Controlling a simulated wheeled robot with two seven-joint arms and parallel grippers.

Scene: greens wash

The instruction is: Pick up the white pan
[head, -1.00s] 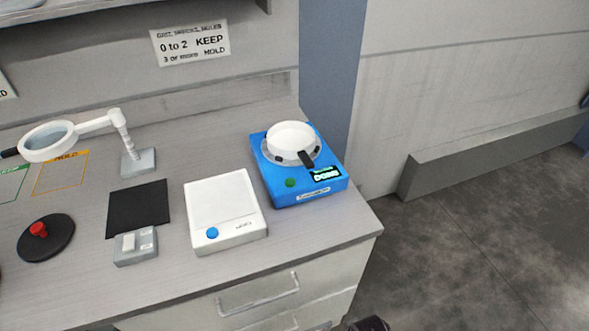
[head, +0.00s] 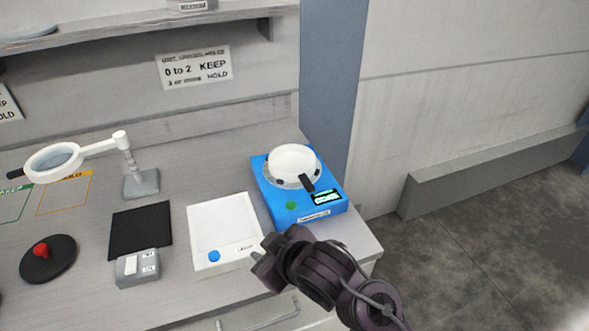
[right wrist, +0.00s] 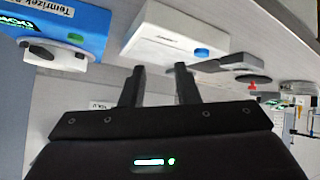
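The white pan (head: 293,164) sits on top of the blue device (head: 281,206) at the right end of the bench. Its short dark handle (head: 307,184) points toward the front. In the right wrist view the blue device (right wrist: 82,22) is at the upper left, with the pan (right wrist: 52,56) partly shown at its side. My right gripper (head: 262,262) is at the bench's front edge, in front of the white scale and apart from the pan. In the right wrist view its two fingers (right wrist: 158,82) stand apart with nothing between them. My left gripper is not in view.
A white scale (head: 224,222) stands left of the blue device. Farther left are a black mat (head: 140,228), a small grey box (head: 137,267), a magnifier lamp (head: 54,160) and a black disc with a red knob (head: 41,250). A shelf (head: 130,22) hangs above.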

